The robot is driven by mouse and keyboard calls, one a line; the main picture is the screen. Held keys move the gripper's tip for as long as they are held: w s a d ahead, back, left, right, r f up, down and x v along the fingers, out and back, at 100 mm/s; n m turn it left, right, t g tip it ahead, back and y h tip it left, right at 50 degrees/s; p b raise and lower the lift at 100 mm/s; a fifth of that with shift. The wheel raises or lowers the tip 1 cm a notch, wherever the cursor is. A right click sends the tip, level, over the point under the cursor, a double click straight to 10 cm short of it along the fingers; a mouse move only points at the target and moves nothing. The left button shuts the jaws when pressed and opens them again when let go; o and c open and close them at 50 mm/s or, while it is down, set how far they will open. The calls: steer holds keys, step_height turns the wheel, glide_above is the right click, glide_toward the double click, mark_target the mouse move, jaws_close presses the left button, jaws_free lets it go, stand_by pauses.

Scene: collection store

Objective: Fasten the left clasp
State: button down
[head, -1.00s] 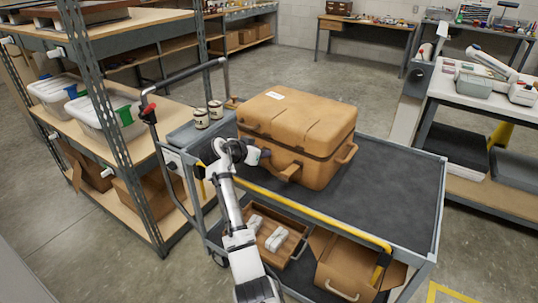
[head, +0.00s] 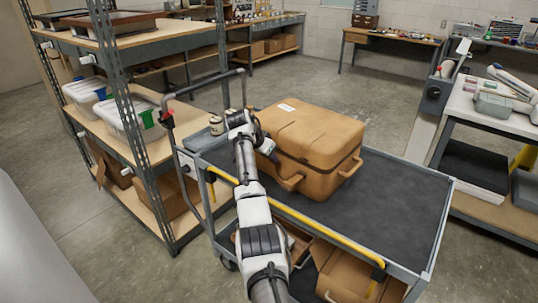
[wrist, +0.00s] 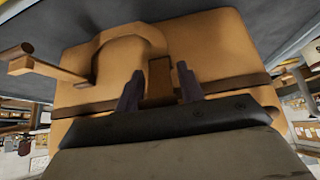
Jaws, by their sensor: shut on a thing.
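The tan case (head: 318,133) stands upright with its lid down, on the cart's dark top. In the wrist view the case's front (wrist: 215,48) fills the middle, with a curved handle (wrist: 130,36). My gripper (wrist: 160,82) is at the seam, its two dark fingers either side of a small brown clasp (wrist: 160,84), and it is shut on it. A second flap-like clasp (wrist: 40,66) sticks out from the case at the left of the wrist view. In the head view my gripper (head: 271,150) is at the case's left front, and my wrist hides the held clasp.
The cart (head: 408,205) has bare top to the right of the case. A shelf rack (head: 150,180) is close on the left.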

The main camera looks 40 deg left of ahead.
steer(key=shift+w+r+g, duration=0.15)
steer(key=shift+w+g, duration=0.05)
steer(key=shift+g, duration=0.3)
steer(key=shift+p, duration=0.35)
steer(key=c, duration=1.2)
jaws_free()
steer(key=shift+w, duration=0.1)
steer(key=b+v, duration=0.4)
steer(key=v, duration=0.9)
steer(key=shift+r, duration=0.35)
steer(key=shift+d, duration=0.1)
